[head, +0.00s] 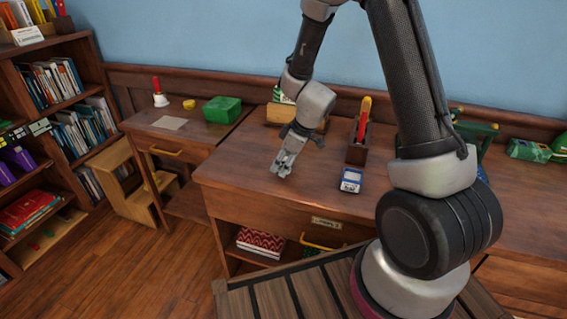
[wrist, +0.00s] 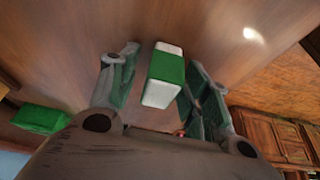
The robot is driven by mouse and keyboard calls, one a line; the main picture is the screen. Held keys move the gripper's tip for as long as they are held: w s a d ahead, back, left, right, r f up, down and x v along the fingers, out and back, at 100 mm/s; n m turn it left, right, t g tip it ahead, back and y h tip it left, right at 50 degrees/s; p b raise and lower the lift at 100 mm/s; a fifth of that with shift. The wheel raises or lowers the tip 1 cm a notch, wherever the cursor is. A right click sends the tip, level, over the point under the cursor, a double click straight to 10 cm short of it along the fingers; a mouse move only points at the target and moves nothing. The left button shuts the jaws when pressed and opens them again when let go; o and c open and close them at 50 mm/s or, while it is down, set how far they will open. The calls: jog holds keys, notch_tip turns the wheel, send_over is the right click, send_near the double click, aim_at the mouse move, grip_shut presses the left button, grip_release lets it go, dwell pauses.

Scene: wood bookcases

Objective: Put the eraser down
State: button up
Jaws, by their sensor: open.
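The eraser (wrist: 166,78), a block with a green sleeve and white ends, shows in the wrist view between the two fingers of my gripper (wrist: 162,88). It appears to rest on the brown desk top, with a gap to the finger on each side. My gripper also shows in the head view (head: 283,170), low over the left part of the larger desk (head: 320,205). Its jaws are open. I cannot make out the eraser in the head view, where the gripper seems to hide it.
A blue and white box (head: 350,181) and a wooden holder (head: 357,150) with a red and yellow item stand to the gripper's right. A green box (head: 222,109) and a bell (head: 159,97) are on the smaller desk at left. The desk's front left corner is clear.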

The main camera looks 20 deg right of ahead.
jog(key=s+d+r+m, duration=0.25)
jog(key=s+r, duration=0.25)
jog(key=r, duration=0.3)
jog(key=s+d+r+m+h, duration=0.1)
jog(key=s+d+r, duration=0.25)
jog(key=r, duration=0.45)
jog(key=s+d+r+m, duration=0.1)
jog(key=s+d+r, duration=0.2)
jog(key=s+r, duration=0.35)
jog(key=s+d+r+m+t+h, duration=0.1)
jog(key=s+d+r+m+h, duration=0.1)
jog(key=s+d+r+m, duration=0.4)
jog(key=s, duration=0.5)
jog(key=shift+s+h, duration=0.3)
jog(key=shift+h, duration=0.1)
jog(key=shift+o, duration=0.3)
